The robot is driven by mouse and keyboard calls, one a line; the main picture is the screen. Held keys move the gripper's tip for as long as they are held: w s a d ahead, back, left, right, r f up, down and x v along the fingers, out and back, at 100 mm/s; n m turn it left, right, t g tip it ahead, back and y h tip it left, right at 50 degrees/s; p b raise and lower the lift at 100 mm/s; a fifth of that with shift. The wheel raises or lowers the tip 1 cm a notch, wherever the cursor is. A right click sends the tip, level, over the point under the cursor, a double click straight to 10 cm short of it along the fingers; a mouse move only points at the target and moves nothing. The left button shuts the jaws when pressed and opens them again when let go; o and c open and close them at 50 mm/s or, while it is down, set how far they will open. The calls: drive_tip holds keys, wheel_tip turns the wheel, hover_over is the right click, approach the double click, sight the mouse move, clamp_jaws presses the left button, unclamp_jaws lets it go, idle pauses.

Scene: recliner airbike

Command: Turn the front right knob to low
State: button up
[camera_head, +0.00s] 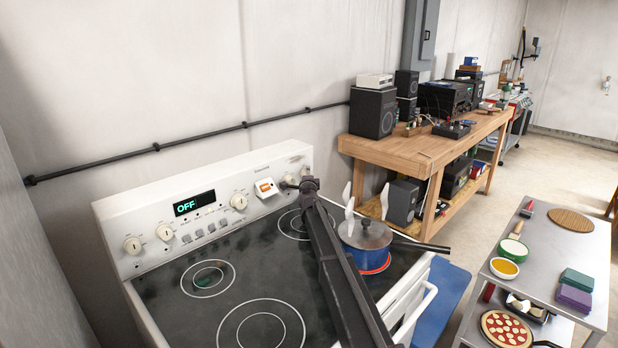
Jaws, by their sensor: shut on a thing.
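The stove's (215,225) white back panel carries a row of round knobs: two at the left (132,245) (165,232) and one right of the OFF display (239,201). My gripper (290,184) is at the right end of this panel, shut on a knob there. The gripper and the dark arm mostly hide that knob, so its pointer and setting cannot be read. A blue pot (359,258) with a grey lid stands on the front right burner (376,269), which glows red at its rim.
My arm crosses the cooktop just left of the pot. A white switch with an orange face (266,188) sits beside my gripper. The pot's dark handle (425,247) sticks out to the right. A wooden workbench (405,150) and a metal cart (550,245) stand to the right.

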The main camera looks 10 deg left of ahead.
drive_tip(key=shift+w+d+n+t+y+b, duration=0.15)
drive_tip(key=shift+n+t+b, duration=0.45)
drive_tip(key=shift+b, duration=0.3)
drive_tip(key=shift+w+n+t+y+b, duration=0.15)
drive_tip(key=shift+n+t+b, duration=0.35)
drive_tip(key=shift+n+b, duration=0.3)
drive_tip(key=shift+s, duration=0.15)
drive_tip(key=o, duration=1.1)
drive_tip(key=shift+o, duration=0.2)
drive_tip(key=shift+s, duration=0.1)
drive_tip(key=shift+m+g+p, duration=1.4)
drive_tip(key=shift+m+p, duration=0.3)
drive_tip(key=shift+p, duration=0.65)
